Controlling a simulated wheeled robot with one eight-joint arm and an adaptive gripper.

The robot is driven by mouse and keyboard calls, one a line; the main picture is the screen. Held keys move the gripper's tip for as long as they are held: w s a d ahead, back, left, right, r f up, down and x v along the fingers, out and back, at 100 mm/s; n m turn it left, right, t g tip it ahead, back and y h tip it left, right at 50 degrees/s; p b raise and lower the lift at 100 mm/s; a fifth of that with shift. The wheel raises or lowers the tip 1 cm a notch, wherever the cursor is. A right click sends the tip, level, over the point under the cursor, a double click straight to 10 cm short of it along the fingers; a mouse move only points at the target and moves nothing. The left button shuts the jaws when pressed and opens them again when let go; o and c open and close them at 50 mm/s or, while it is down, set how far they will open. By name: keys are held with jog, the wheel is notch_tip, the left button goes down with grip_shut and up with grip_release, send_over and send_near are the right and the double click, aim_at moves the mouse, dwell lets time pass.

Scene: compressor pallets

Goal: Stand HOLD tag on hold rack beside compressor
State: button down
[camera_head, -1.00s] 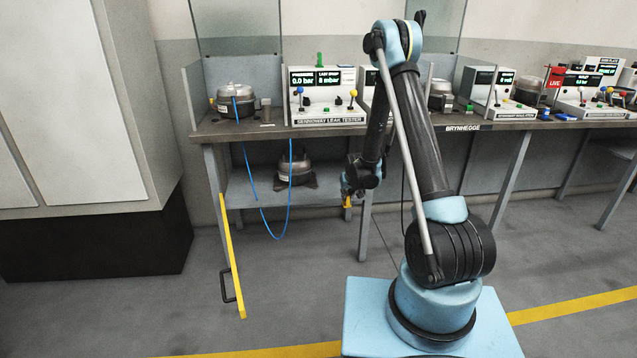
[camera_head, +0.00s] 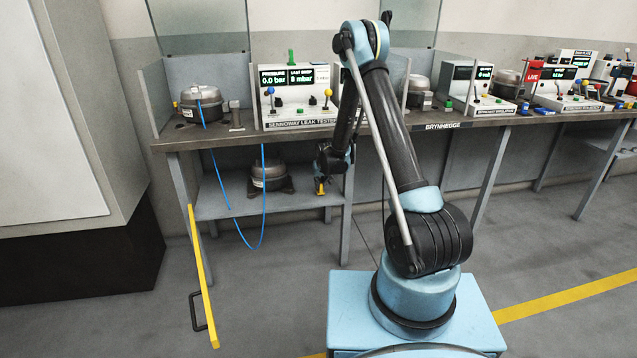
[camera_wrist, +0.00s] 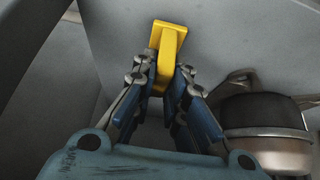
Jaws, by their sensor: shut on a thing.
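The yellow tag (camera_wrist: 168,50), with a wider top piece, is held between the two blue-and-grey fingers of my gripper (camera_wrist: 165,75). No lettering shows on it. In the head view my gripper (camera_head: 326,172) hangs below the front edge of the bench, with the yellow tag (camera_head: 320,188) pointing down. A dark and silver compressor (camera_head: 270,176) sits on the grey lower shelf (camera_head: 222,206), left of my gripper. In the wrist view the compressor (camera_wrist: 268,145) is right of the fingers, apart from the tag. I cannot tell which part is the hold rack.
A second compressor (camera_head: 202,103) and a leak tester (camera_head: 296,95) stand on the bench top. A blue hose (camera_head: 262,215) loops down in front of the shelf. A yellow-edged panel (camera_head: 203,280) and a bench leg (camera_head: 346,220) flank the shelf opening.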

jog(key=shift+w+a, duration=0.1)
jog(key=shift+w, duration=0.55)
jog(key=shift+d+f, duration=0.25)
jog(key=shift+f, duration=0.05)
jog(key=shift+d, duration=0.15)
jog(key=shift+a, duration=0.25)
jog(key=c, duration=1.6)
grip_release()
jog(key=shift+f, duration=0.1)
jog(key=shift+a, duration=0.1)
